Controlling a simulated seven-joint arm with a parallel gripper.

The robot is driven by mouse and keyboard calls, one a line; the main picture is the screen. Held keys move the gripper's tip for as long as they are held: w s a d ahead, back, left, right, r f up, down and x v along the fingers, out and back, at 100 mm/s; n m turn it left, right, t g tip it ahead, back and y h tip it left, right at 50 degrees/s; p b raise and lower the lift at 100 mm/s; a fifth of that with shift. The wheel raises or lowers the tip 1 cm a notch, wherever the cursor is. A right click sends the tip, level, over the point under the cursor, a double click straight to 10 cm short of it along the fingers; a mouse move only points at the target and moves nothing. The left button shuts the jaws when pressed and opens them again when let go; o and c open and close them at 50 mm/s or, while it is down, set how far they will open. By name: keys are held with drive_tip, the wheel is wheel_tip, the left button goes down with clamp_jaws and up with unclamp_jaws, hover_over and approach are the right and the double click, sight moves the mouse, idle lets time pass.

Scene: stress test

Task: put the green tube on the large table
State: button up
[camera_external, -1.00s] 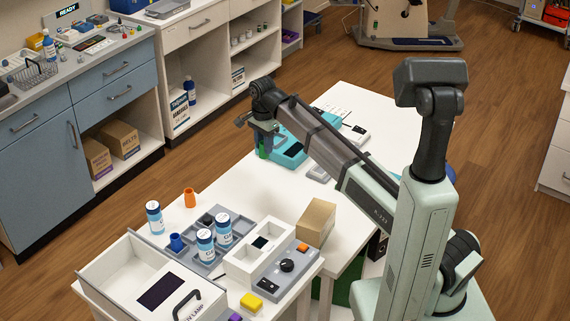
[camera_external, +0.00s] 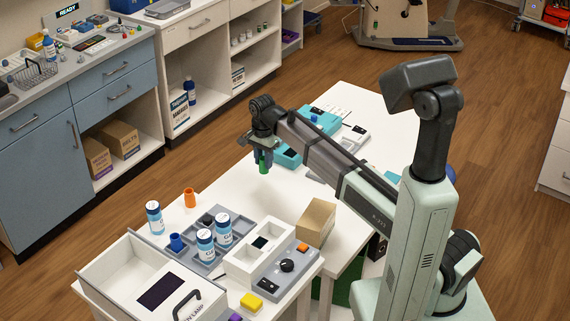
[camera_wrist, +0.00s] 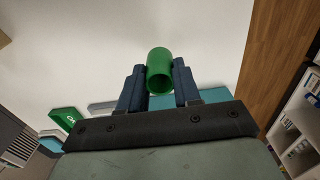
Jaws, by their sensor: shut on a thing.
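The green tube (camera_external: 263,164) is held in my gripper (camera_external: 262,158), its lower end showing below the fingers. In the wrist view the green tube (camera_wrist: 159,70) sits between the two dark blue fingers of my gripper (camera_wrist: 159,84), with its open end toward the camera. The gripper is shut on it. The white large table (camera_external: 284,198) lies beneath. The tube appears to be above the table surface; the exact gap is hard to tell.
A teal device (camera_external: 290,158) stands behind the gripper. The table left of the cardboard box is clear.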

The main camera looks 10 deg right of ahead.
sight(264, 168)
drive_tip(key=shift+f, duration=1.8)
drive_tip(key=shift+f, duration=0.15)
drive_tip(key=o, duration=1)
wheel_tip(264, 168, up, 12)
drive_tip(key=shift+r, duration=0.2)
